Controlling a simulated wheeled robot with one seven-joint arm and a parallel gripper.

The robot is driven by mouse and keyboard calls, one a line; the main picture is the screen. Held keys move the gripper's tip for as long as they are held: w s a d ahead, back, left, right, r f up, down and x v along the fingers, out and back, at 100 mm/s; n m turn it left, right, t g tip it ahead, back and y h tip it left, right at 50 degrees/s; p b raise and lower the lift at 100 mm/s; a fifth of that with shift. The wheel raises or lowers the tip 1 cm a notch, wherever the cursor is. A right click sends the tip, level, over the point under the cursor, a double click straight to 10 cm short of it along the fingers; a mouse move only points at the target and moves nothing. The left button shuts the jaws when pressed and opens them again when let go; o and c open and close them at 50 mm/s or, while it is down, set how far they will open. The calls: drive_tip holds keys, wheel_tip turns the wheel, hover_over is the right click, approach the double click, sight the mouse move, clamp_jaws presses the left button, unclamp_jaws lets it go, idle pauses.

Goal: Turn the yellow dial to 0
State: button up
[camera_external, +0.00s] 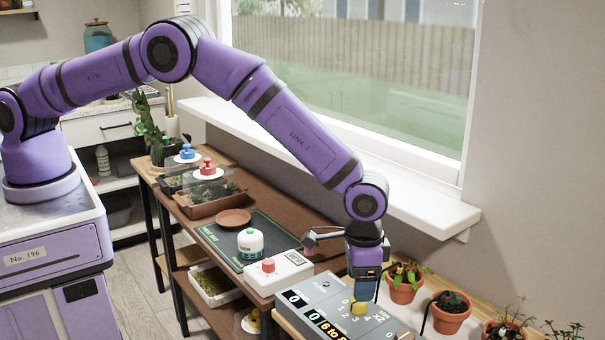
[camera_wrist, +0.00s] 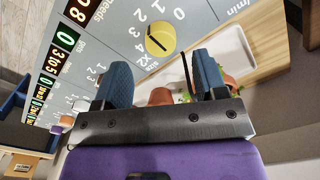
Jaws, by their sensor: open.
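The yellow dial (camera_external: 358,308) is on a grey control panel (camera_external: 337,300), under my gripper. In the wrist view the yellow dial (camera_wrist: 160,39) is round, with a dark line slanting across its face from upper left to lower right. Printed numbers 0 to 4 curve around it, with 0 at its upper right in that view. I cannot tell for sure which number the line marks. My gripper (camera_external: 364,288) points down just above the dial. In the wrist view my gripper (camera_wrist: 162,75) is open, its two blue fingers apart and empty, with the dial beyond their tips.
Lit number displays (camera_wrist: 65,36) line the panel beside the dial. Potted plants (camera_external: 404,290) stand close to the right of my gripper. The window wall is behind.

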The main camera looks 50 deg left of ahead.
sight(358, 305)
drive_tip(key=shift+f, duration=2.35)
drive_tip(key=c, duration=0.9)
